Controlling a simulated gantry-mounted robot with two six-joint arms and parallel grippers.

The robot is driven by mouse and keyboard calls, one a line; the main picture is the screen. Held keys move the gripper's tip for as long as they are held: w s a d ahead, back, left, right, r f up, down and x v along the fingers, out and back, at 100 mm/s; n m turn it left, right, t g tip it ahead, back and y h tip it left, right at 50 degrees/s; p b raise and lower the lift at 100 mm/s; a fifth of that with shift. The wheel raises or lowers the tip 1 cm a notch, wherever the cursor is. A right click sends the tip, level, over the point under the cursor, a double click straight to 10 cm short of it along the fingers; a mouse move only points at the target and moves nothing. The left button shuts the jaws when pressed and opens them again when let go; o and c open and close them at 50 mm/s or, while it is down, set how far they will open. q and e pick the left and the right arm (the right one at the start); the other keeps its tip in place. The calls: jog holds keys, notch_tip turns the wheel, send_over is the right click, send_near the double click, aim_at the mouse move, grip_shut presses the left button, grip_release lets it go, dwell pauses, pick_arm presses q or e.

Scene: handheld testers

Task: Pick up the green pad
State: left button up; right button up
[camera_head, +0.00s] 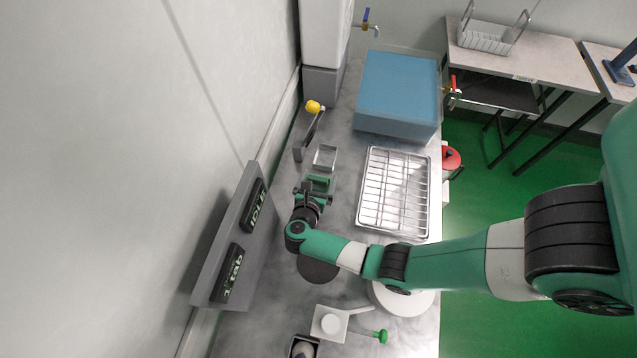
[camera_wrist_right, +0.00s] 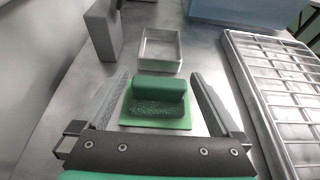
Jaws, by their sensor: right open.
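The green pad (camera_wrist_right: 158,98) lies on the grey metal counter, a textured block with a raised green top on a flat green base. In the head view the green pad (camera_head: 319,181) shows as a small patch just beyond my right gripper (camera_head: 308,190). In the right wrist view my right gripper (camera_wrist_right: 160,100) is open, with one finger on each side of the pad. I see no contact between fingers and pad. The left gripper is not in view.
An open metal tray (camera_wrist_right: 161,50) sits just beyond the pad. A wire rack (camera_head: 394,192) lies to the right. A grey block (camera_wrist_right: 103,30) stands at the far left. A blue box (camera_head: 398,90) is at the back. A dark disc (camera_head: 318,268) lies nearer the front.

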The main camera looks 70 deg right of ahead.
jog(key=shift+w+d+f, duration=0.1)
jog(key=shift+d+f, duration=0.05)
jog(key=shift+d, duration=0.2)
jog(key=c, duration=1.3)
jog(key=shift+o, duration=0.2)
jog(key=shift+r, duration=0.4)
notch_tip(320, 180, up, 2)
jog(key=shift+r+p, duration=0.25)
jog(key=shift+p, duration=0.7)
jog(key=s+r+p, duration=0.3)
jog(key=s+r, duration=0.2)
jog(key=s, duration=0.2)
jog(key=s+d+r+p, duration=0.1)
jog(key=s+r+p, duration=0.2)
jog(key=s, duration=0.4)
jog(key=shift+d+r+p, duration=0.25)
jog(key=shift+r+p, duration=0.15)
jog(key=shift+r, duration=0.45)
